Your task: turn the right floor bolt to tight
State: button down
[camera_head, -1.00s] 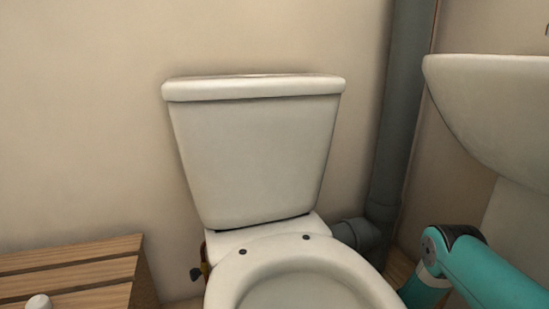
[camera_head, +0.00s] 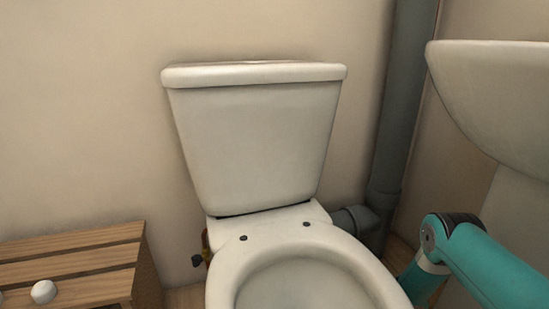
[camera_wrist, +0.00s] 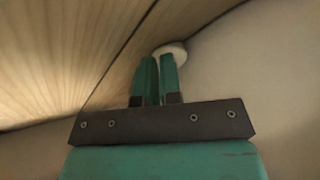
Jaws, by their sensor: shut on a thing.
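The right floor bolt shows in the wrist view as a round white head (camera_wrist: 178,48), at the foot of the pale toilet base and close to the wooden floor (camera_wrist: 60,60). My gripper (camera_wrist: 158,60) has its two teal fingers close together, shut on the bolt; the fingertips cover part of the head. How far the bolt is turned cannot be seen. In the head view the toilet (camera_head: 255,140) stands against the wall. My gripper and the bolt are out of that view; only my teal arm shows at lower right.
A wash basin (camera_head: 490,95) hangs at the right above my arm. A grey waste pipe (camera_head: 400,110) runs up behind the toilet on the right. A slatted wooden box (camera_head: 75,262) with a small white cap (camera_head: 43,291) on it stands at the left.

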jog(key=shift+s+p, duration=0.55)
jog(key=shift+s, duration=0.05)
jog(key=p+v, duration=0.3)
jog(key=v, duration=0.2)
jog(key=shift+w+d, duration=0.15)
jog(key=shift+d, duration=0.05)
jog(key=shift+f, duration=0.1)
